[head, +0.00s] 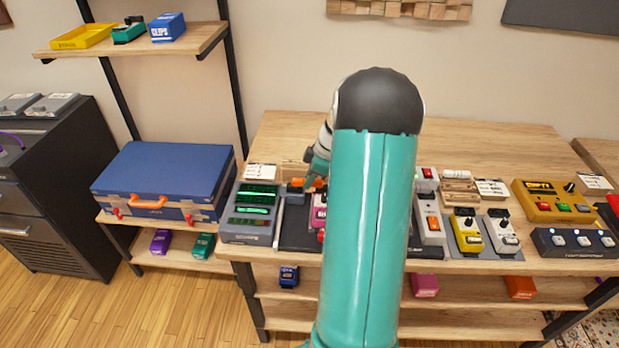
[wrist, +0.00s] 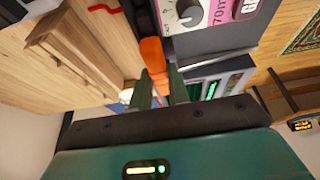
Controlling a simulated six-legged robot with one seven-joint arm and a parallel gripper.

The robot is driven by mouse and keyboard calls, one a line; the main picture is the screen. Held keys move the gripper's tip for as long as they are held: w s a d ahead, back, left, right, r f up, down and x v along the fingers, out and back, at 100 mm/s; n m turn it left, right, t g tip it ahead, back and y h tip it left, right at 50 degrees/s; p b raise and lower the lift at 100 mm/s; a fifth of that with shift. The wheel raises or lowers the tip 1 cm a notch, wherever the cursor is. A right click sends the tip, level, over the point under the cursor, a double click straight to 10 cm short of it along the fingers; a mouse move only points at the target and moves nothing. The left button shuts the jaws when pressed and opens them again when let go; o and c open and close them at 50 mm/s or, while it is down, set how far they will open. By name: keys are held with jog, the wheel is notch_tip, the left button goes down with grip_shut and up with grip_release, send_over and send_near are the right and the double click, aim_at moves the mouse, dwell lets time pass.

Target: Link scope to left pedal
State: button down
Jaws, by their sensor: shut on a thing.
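The scope (head: 250,212) is a grey box with glowing green screens at the left end of the bench. It also shows behind my fingers in the wrist view (wrist: 212,88). A pink pedal (head: 318,213) stands right of it, mostly hidden by my arm; its knob and pink label show at the top of the wrist view (wrist: 218,14). My gripper (head: 308,180) is shut on an orange plug (wrist: 152,56), between scope and pink pedal. The plug's tip lies close to the pedal's side; I cannot tell whether it touches or is inserted.
A white-faced pedal (head: 431,220), a yellow pedal (head: 467,232) and another white pedal (head: 501,232) stand right of my arm. A blue case (head: 165,180) lies on the low shelf at left. The bench's back strip (head: 480,140) is clear.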

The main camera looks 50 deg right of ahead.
jog(key=c, duration=0.9)
grip_release()
jog(key=shift+o, duration=0.2)
jog(key=shift+r, duration=3.5)
jog(key=shift+s, duration=0.1)
